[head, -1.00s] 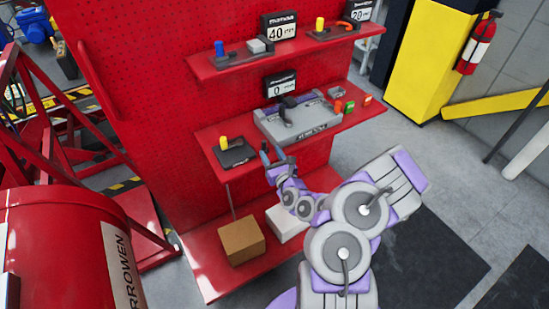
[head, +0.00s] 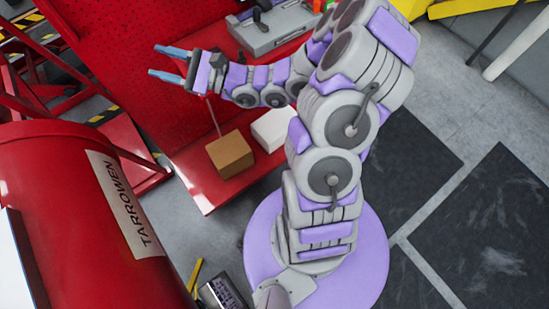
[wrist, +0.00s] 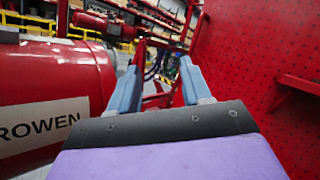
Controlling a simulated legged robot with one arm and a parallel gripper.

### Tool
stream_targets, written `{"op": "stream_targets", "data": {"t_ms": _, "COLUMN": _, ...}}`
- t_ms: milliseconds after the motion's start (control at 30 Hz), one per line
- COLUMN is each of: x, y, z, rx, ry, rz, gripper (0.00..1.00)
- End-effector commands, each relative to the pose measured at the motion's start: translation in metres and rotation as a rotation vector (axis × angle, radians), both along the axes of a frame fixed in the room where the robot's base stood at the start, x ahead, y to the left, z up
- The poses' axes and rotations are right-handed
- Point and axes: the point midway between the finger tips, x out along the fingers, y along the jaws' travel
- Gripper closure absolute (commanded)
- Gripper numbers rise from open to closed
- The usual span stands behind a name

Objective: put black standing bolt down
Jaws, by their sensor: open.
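My gripper (head: 156,60) is open and empty, in the air in front of the red pegboard, pointing left in the head view. In the wrist view its two blue fingers (wrist: 162,60) stand apart with nothing between them. A grey device (head: 275,32) sits on the red shelf at the top of the head view. A small black part (head: 262,7) shows on it at the picture's top edge. I cannot tell whether this is the black bolt or whether it stands or lies. The gripper is left of the device and apart from it.
The lower red shelf holds a brown box (head: 230,153) and a white box (head: 273,130). A large red tank (head: 75,230) stands at left, also in the wrist view (wrist: 60,80). A red frame (head: 60,80) stands behind it. Open floor lies at right.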

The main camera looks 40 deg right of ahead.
Motion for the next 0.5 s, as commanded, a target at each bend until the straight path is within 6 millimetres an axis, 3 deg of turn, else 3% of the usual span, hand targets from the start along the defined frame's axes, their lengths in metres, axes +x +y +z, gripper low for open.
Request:
{"op": "stream_targets", "data": {"t_ms": 33, "x": -0.020, "y": 0.026, "z": 0.014, "rx": -0.055, "ry": -0.050, "rz": 0.097, "gripper": 0.52}}
{"op": "stream_targets", "data": {"t_ms": 100, "x": -0.052, "y": 0.057, "z": 0.027, "rx": -0.131, "ry": -0.107, "rz": 0.234, "gripper": 0.52}}
{"op": "stream_targets", "data": {"t_ms": 233, "x": -0.117, "y": 0.100, "z": 0.034, "rx": -0.293, "ry": -0.200, "rz": 0.479, "gripper": 0.52}}
{"op": "stream_targets", "data": {"t_ms": 367, "x": -0.182, "y": 0.123, "z": 0.026, "rx": -0.480, "ry": -0.274, "rz": 0.706, "gripper": 0.52}}
{"op": "stream_targets", "data": {"t_ms": 500, "x": -0.242, "y": 0.123, "z": 0.006, "rx": -0.708, "ry": -0.336, "rz": 0.921, "gripper": 0.52}}
